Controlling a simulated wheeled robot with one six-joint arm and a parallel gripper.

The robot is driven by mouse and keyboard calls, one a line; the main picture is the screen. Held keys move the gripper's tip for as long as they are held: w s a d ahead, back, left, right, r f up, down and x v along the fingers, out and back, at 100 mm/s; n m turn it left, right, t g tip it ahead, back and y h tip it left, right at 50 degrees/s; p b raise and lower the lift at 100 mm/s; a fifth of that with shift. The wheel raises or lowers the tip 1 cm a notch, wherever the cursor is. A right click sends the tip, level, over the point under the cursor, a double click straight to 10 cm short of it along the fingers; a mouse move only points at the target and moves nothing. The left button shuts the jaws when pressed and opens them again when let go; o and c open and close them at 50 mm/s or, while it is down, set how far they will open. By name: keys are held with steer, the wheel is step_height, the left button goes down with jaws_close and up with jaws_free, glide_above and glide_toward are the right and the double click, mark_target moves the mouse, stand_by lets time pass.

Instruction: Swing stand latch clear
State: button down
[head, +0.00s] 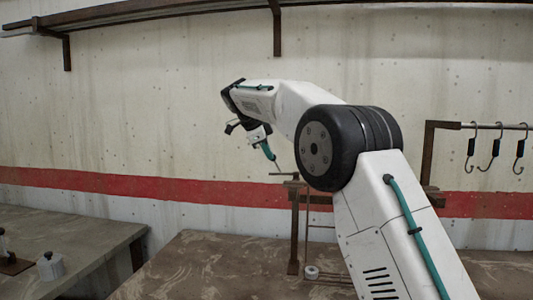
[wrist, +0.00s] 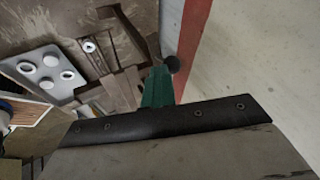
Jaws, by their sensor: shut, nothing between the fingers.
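A brown stand (head: 294,235) rises from the back bench, partly hidden by my arm. A thin bar (head: 283,174) sticks out to the left at its top; it may be the latch, but it is too small to be sure. My gripper (head: 268,152) has teal fingers and hangs shut and empty just above and left of that bar. In the wrist view, the teal fingers (wrist: 158,88) have a dark round knob (wrist: 172,64) beside their tips. I cannot tell whether they touch it.
A small spool-like piece (head: 312,271) sits by the stand's foot. Hooks (head: 494,147) hang from a rail at right. A shelf (head: 160,10) runs overhead. A side bench (head: 70,235) stands at left. A grey block with white discs (wrist: 45,70) shows in the wrist view.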

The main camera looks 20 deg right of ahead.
steer(key=shift+a, duration=0.1)
stand_by(0.5)
steer(key=s+f+v, duration=0.1)
steer(key=s+v, duration=0.1)
steer(key=v, duration=1)
steer(key=shift+s+a, duration=0.25)
steer(key=shift+a, duration=0.2)
steer(key=shift+r, duration=0.1)
